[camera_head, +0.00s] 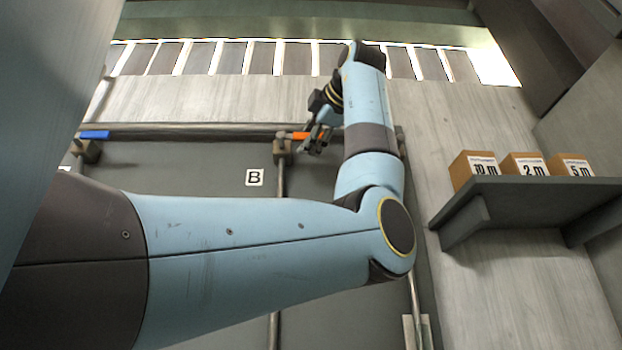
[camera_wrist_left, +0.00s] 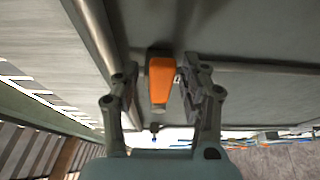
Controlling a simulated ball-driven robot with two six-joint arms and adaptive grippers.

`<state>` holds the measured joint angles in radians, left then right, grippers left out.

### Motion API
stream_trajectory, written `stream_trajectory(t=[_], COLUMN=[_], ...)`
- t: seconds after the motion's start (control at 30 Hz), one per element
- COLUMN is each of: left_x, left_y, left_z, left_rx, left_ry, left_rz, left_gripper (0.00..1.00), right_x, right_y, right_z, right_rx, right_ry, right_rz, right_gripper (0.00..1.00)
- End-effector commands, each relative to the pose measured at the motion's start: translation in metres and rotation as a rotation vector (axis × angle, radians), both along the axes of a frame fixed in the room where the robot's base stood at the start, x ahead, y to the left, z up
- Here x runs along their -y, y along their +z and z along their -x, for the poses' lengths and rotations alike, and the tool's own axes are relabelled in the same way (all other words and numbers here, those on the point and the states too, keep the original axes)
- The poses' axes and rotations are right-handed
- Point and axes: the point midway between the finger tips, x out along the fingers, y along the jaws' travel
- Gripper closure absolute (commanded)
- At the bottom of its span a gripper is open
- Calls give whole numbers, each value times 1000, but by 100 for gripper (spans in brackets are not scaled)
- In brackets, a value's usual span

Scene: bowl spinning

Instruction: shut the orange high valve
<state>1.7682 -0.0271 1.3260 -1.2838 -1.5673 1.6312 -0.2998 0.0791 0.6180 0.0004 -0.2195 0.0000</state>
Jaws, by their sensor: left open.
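The orange high valve has an orange lever handle (camera_head: 300,135) on a pipe fitting, right of the middle in the head view. In the left wrist view the orange handle (camera_wrist_left: 160,80) lies between the two fingers, with a visible gap to the left finger and a smaller one to the right. My left gripper (camera_head: 316,141) is open at the handle's right end, which it partly hides in the head view. I cannot tell whether a finger touches the handle. My right gripper is not in view.
A blue lever handle (camera_head: 95,134) sits on another fitting at the left, along the same horizontal pipe (camera_head: 190,129). A white label "B" (camera_head: 254,178) is on the grey panel. A shelf (camera_head: 530,187) with boxes marked 10 m, 2 m and 5 m juts out at the right.

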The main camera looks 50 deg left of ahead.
Motion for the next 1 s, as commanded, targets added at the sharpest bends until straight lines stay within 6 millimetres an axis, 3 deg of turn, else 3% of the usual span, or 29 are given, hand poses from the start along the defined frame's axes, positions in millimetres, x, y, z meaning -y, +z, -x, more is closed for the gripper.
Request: stream_trajectory(t=[0.17,0.4,0.6,1.0], left_x=[21,73,104,114], left_y=[0,0,1,1], left_z=[6,23,33,37], left_rx=[2,1,1,0], left_ry=[-5,-6,-4,-1], left_rz=[0,-1,-1,-1], left_gripper=[56,56,56,56], right_x=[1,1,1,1], right_y=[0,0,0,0], right_z=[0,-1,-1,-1], right_rx=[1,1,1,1], right_ry=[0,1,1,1], right_rz=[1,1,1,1], right_gripper=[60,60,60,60])
